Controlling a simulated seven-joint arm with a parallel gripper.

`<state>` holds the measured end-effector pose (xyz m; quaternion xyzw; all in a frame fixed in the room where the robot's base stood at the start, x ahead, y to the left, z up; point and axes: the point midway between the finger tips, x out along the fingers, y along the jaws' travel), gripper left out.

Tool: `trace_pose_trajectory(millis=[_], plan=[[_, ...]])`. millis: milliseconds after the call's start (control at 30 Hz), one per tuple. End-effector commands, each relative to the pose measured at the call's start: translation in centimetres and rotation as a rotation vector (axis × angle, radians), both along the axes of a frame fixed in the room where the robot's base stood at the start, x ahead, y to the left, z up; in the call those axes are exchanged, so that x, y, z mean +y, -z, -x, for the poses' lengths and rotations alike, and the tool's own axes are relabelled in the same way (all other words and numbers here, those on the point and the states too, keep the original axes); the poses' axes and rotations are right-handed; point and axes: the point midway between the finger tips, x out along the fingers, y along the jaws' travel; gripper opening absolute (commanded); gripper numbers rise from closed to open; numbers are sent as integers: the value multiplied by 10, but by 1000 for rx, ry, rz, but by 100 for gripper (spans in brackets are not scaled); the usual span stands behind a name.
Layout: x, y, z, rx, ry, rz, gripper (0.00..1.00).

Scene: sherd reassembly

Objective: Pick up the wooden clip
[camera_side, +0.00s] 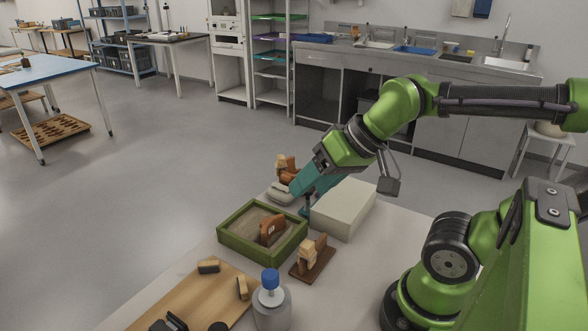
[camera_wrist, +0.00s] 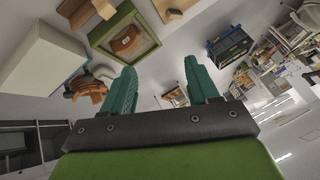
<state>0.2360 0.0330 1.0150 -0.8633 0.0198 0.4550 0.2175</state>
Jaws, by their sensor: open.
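Several pieces could be the wooden clip, and I cannot tell for sure which one is. A pale wooden block-like piece (camera_side: 307,256) stands on a small brown base right of the green tray. Two small wood-and-dark pieces, one at the back (camera_side: 208,266) and one at the right (camera_side: 243,288), lie on the wooden board. Another pale wooden piece (camera_side: 283,162) sits with a brown curved piece (camera_side: 288,175) behind my gripper. My gripper (camera_side: 299,200) has teal fingers, is open and empty, and hangs near the white box. Its fingers also show spread in the wrist view (camera_wrist: 160,68).
The green tray (camera_side: 231,247) holds sand and a standing brown sherd (camera_side: 271,230). The white box (camera_side: 345,207) stands beside my gripper. A blue-capped bottle (camera_side: 271,300) stands at the front by the wooden board (camera_side: 180,302). Bare table lies right of the brown base.

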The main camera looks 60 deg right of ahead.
Motion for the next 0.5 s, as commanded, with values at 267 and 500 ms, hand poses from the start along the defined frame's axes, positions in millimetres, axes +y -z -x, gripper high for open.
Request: trace_pose_trajectory(millis=[267, 500], plan=[[0, 7, -3, 34, -1, 1, 60], [-12, 24, -29, 293, -109, 128, 60]])
